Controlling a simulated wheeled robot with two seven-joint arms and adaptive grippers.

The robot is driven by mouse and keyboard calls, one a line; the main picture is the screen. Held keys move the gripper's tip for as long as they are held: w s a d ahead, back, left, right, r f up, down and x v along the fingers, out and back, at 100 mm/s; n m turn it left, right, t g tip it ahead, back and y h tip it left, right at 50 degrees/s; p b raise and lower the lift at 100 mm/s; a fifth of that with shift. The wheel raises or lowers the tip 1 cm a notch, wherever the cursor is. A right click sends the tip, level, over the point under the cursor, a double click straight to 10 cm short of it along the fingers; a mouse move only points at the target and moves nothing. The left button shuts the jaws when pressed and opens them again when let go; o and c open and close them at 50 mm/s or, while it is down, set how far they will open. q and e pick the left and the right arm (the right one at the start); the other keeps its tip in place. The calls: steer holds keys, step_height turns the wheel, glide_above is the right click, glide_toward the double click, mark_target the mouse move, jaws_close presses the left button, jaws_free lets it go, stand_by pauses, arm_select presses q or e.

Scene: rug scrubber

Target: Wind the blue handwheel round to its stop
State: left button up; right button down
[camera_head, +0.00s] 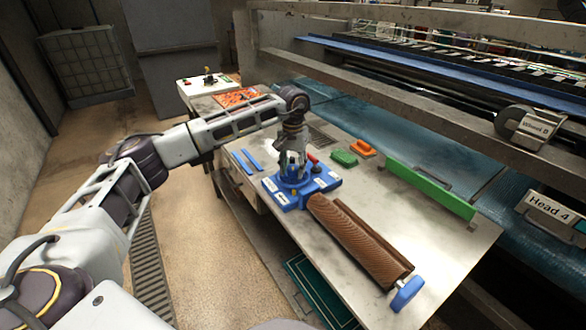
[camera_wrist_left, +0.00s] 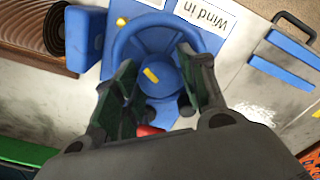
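The blue handwheel (camera_wrist_left: 122,42) sits on a blue block (camera_head: 285,199) on the metal table. My left gripper (camera_head: 292,163) points down over the wheel. In the left wrist view its two dark fingers (camera_wrist_left: 158,62) stand apart, one on each side of the hub, over the wheel. I cannot tell whether they touch it. The head view shows the wheel partly hidden by the gripper. My right gripper is not in view.
A brown ribbed roller (camera_head: 358,240) extends from the block to a blue end knob (camera_head: 407,294). A red-tipped lever (camera_head: 313,158) stands close beside the wheel. Green (camera_head: 344,158) and orange (camera_head: 362,147) pieces and a green bar (camera_head: 430,188) lie behind; blue strips (camera_head: 247,161) lie left.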

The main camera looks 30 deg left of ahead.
mark_target(293, 166)
arm_select(q)
steer(key=shift+o, duration=1)
steer(key=shift+s+f, duration=0.1)
steer(key=shift+f, duration=0.05)
step_height(293, 166, up, 12)
stand_by(0.7)
